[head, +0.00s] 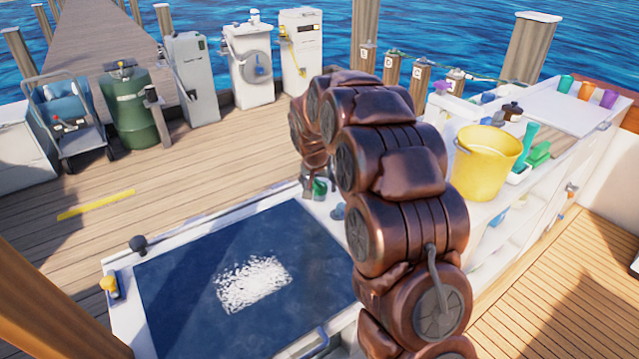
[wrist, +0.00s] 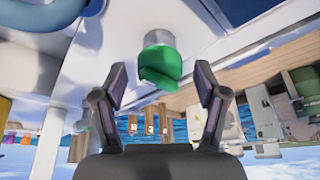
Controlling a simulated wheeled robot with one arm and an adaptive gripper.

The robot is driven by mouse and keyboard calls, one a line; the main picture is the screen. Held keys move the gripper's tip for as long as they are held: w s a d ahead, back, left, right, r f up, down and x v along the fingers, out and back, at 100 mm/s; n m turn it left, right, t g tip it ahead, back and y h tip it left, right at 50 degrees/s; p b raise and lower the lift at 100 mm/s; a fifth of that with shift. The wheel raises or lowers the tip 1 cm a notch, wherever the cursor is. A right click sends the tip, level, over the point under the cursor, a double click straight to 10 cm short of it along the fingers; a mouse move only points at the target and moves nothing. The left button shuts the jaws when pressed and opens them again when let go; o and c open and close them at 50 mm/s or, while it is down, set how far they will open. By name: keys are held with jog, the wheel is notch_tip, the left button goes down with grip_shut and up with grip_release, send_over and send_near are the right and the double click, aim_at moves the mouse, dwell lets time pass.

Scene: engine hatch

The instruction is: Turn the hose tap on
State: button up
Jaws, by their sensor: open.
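A green knob on a short grey metal stem, apparently the hose tap (wrist: 160,66), shows in the wrist view at the upper middle. In the head view, the green knob (head: 319,187) sits on the white ledge by the hatch, partly behind my arm. My gripper (wrist: 160,72) is open, with one finger on each side of the knob in the picture. I see no contact; how far the fingertips reach along the knob is hard to tell. In the head view my gripper is mostly hidden by my arm.
A dark blue hatch panel (head: 180,262) with a white patch lies left of my arm. A yellow bucket (head: 487,165) and several bottles stand on the counter at right. A green drum (head: 135,110) and white cabinets (head: 250,65) stand on the dock behind.

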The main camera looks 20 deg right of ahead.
jog(key=shift+f, duration=0.15)
jog(key=c, duration=1.1)
